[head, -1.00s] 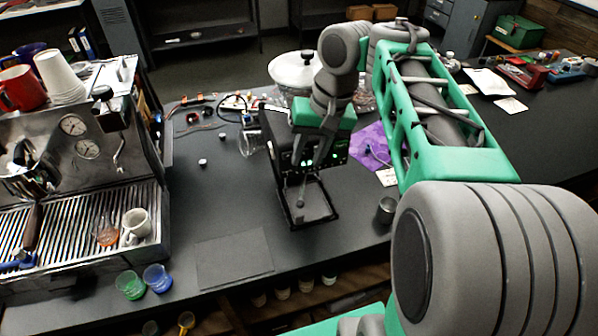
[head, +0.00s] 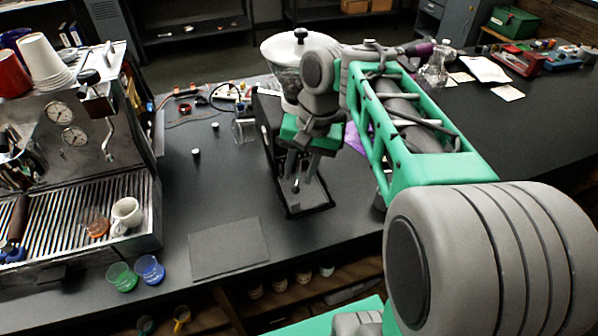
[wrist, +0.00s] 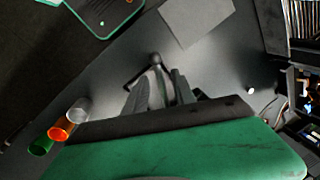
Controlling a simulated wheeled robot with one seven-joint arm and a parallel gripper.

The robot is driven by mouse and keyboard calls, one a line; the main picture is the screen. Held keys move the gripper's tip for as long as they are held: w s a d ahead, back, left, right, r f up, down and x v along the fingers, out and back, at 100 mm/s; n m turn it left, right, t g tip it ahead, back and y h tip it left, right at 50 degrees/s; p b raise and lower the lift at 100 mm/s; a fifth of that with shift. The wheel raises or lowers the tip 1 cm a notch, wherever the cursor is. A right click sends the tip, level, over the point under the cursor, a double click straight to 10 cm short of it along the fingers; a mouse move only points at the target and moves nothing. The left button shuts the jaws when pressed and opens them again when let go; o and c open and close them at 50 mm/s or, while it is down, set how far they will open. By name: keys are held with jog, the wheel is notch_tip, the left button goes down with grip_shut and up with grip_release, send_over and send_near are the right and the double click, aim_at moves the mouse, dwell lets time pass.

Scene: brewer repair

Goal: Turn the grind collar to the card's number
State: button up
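A black machine (head: 268,108) with a low front tray (head: 318,196) stands mid-counter, partly hidden by my arm. My gripper (head: 300,184) is in front of it, fingers pointing down above the tray and apart. A small dark knob (head: 296,187) shows near the fingertips. In the wrist view my gripper (wrist: 158,98) also has its fingers apart. A grey post with a ball-ended side bar (wrist: 156,61) shows just beyond them; I cannot tell whether they touch it. I cannot make out the grind collar. Pale cards (head: 508,92) lie at the far right, too small to read.
An espresso machine (head: 70,130) fills the left side. Green (head: 122,277) and blue (head: 150,269) cups stand by the front edge, near a flat grey mat (head: 229,247). The counter left of the machine is mostly clear.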

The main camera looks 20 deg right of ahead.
jog(key=shift+c, duration=0.4)
grip_shut()
dwell(0.9)
